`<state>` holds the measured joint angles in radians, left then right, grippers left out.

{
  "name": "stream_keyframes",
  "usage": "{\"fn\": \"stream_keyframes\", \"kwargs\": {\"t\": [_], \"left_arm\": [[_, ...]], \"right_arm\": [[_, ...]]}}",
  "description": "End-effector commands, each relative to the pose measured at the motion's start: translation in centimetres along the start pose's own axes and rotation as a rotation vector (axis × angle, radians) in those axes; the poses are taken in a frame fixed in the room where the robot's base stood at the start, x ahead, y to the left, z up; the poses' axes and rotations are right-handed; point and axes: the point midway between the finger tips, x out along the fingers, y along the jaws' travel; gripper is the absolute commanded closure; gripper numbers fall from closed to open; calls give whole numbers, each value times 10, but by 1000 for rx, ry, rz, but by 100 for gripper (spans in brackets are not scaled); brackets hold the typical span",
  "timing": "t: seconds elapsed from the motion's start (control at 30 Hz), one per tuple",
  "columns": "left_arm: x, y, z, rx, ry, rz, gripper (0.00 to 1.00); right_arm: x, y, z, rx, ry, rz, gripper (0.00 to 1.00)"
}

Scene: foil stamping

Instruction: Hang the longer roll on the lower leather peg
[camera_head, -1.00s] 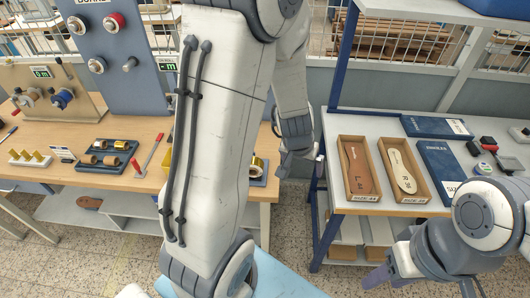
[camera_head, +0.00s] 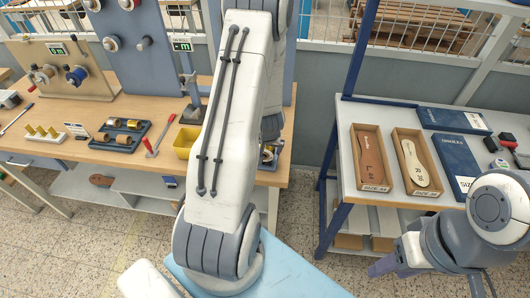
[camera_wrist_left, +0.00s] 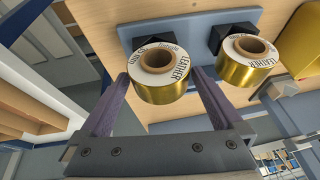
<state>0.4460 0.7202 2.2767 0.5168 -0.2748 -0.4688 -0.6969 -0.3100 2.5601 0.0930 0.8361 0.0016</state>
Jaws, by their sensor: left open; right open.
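In the left wrist view, two gold foil rolls with white "LEATHER" end labels stand at a blue tray (camera_wrist_left: 190,30). My open left gripper (camera_wrist_left: 161,77) has its fingers on either side of the left roll (camera_wrist_left: 160,88); I cannot tell whether they touch it. The right roll (camera_wrist_left: 248,72) is outside the fingers. I cannot tell which is longer. My right gripper (camera_head: 384,266) is open and empty, low right.
The wooden bench (camera_head: 75,112) carries a roll tray (camera_head: 120,142), a yellow bin (camera_head: 186,143) and a red-handled tool (camera_head: 160,136). A white table (camera_head: 350,198) at right holds insole boxes (camera_head: 373,180) and blue boxes.

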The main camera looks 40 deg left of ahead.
Motion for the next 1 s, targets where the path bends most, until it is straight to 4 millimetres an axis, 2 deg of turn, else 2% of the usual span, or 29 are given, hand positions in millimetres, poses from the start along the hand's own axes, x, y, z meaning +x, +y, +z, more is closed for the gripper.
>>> {"fn": "stream_keyframes", "kwargs": {"t": [0.13,0.4,0.43,0.57,0.6,0.67,1.0], "left_arm": [[17,0,0,0,0,-1,0],[20,0,-1,0,1,0,0],[20,0,-1,0,1,0,4],[20,0,-1,0,1,0,54],[20,0,-1,0,1,0,69],[20,0,-1,0,2,0,86],[13,-1,-5,0,5,-1,86]], "right_arm": [[-1,0,0,0,0,0,50],[-1,0,0,0,0,0,50],[-1,0,0,0,0,0,50],[-1,0,0,0,0,0,50],[-1,0,0,0,0,0,50],[-1,0,0,0,0,0,50],[-2,0,0,0,0,0,50]]}}
